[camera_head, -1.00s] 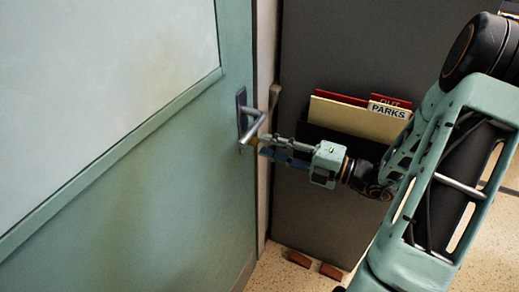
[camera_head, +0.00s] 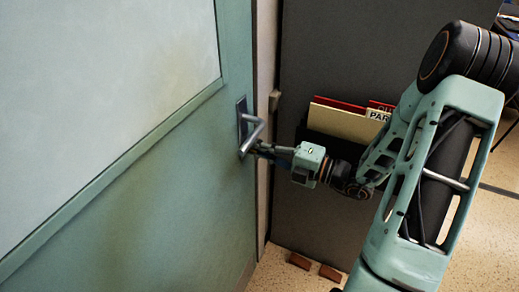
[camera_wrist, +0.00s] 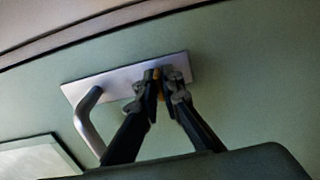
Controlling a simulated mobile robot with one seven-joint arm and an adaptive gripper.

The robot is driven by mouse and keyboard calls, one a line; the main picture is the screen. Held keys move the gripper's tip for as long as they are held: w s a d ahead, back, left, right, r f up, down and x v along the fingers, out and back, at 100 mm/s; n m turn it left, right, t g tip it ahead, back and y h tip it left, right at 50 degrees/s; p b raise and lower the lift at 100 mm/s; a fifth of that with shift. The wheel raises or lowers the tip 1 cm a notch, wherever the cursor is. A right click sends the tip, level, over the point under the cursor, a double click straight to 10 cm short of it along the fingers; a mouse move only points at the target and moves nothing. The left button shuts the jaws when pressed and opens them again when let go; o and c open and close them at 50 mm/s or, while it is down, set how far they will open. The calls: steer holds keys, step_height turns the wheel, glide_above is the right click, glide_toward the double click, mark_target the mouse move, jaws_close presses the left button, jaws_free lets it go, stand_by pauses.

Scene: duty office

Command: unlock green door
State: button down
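The green door (camera_head: 190,165) fills the left of the head view and looks shut. It has a metal plate (camera_head: 241,117) with a lever handle (camera_head: 254,132); in the wrist view the plate (camera_wrist: 110,84) and lever (camera_wrist: 85,122) show close up, lever to the left. My gripper (camera_head: 256,149) is at the lower part of the plate, just below the lever. In the wrist view its fingertips (camera_wrist: 164,82) are close together over the right part of the plate, around a small yellow piece (camera_wrist: 162,83). The fingers hide the lock and most of that piece.
A dark grey panel (camera_head: 330,60) stands right of the door frame, with a holder of cream and red folders (camera_head: 345,121) behind my wrist.

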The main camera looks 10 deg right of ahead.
steer(key=n+b, duration=0.1)
steer(key=n, duration=0.3)
steer(key=shift+f, duration=0.15)
steer(key=shift+n+b, duration=0.55)
steer(key=shift+n, duration=0.65)
steer(key=n+b, duration=0.1)
steer(key=n, duration=0.1)
steer(key=shift+n+b, duration=0.3)
steer(key=shift+b, duration=0.1)
steer(key=shift+n+b, duration=0.6)
steer(key=shift+n, duration=1.2)
steer(key=shift+b, duration=0.3)
